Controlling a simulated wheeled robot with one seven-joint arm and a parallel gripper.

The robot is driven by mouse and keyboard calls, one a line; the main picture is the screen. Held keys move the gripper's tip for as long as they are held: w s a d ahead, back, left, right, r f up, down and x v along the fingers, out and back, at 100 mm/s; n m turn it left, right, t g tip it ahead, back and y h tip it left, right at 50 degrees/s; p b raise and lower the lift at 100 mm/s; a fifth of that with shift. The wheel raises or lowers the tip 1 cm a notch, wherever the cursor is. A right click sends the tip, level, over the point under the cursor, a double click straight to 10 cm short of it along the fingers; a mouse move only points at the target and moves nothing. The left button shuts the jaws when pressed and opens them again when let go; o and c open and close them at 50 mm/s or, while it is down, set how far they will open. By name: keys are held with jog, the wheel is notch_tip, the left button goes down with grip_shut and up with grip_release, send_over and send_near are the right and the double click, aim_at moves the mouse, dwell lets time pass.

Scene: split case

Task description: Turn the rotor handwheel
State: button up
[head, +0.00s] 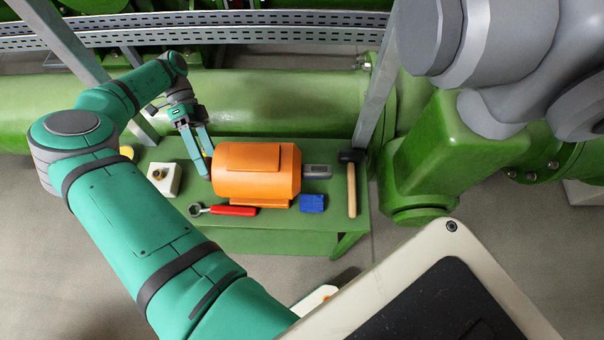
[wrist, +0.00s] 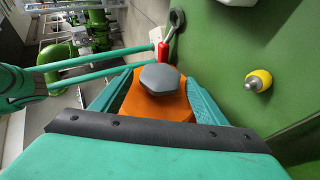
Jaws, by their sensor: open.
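The orange motor (head: 252,172) lies on the green bench, with a grey shaft (head: 317,172) at its right end. In the wrist view a grey faceted knob (wrist: 160,78), which looks like the rotor handwheel, stands in front of the orange body (wrist: 150,107). The head view does not show this knob clearly; it is at the motor's left end, by my fingers. My gripper (head: 206,166) is open at that end. In the wrist view its fingers (wrist: 159,80) lie on both sides of the knob. I cannot tell whether they touch it.
A red-handled wrench (head: 230,210), a blue block (head: 312,203) and a hammer (head: 351,185) lie around the motor on the bench (head: 270,225). Large green pipes (head: 270,100) stand behind.

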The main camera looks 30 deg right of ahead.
jog(key=shift+t, duration=0.3)
jog(key=shift+s+a+r+m+t+h, duration=0.1)
jog(key=shift+r+m+t+h, duration=0.1)
jog(key=shift+t+h, duration=0.3)
jog(key=shift+s+a+r+m+t+h, duration=0.1)
jog(key=shift+m+t+h, duration=0.15)
jog(key=shift+t, duration=0.35)
jog(key=t+h, duration=0.1)
jog(key=t, duration=0.1)
jog(key=m+t+h, duration=0.1)
jog(key=shift+s+a+r+t, duration=0.15)
jog(key=shift+s+r+t, duration=0.05)
jog(key=shift+s+t, duration=0.2)
jog(key=shift+s+a+m+t+h, duration=0.15)
jog(key=shift+m+t+h, duration=0.05)
jog(key=shift+t+h, duration=0.5)
jog(key=shift+s+a+m+t+h, duration=0.1)
jog(key=shift+m+t+h, duration=0.05)
jog(key=shift+t+h, duration=0.55)
jog(key=shift+s+a+m+t+h, duration=0.2)
jog(key=shift+t+h, duration=0.35)
jog(key=shift+t, duration=0.25)
jog(key=shift+s+a+m+t+h, duration=0.1)
jog(key=shift+m+t+h, duration=0.1)
jog(key=shift+t+h, duration=0.45)
jog(key=shift+t, duration=0.35)
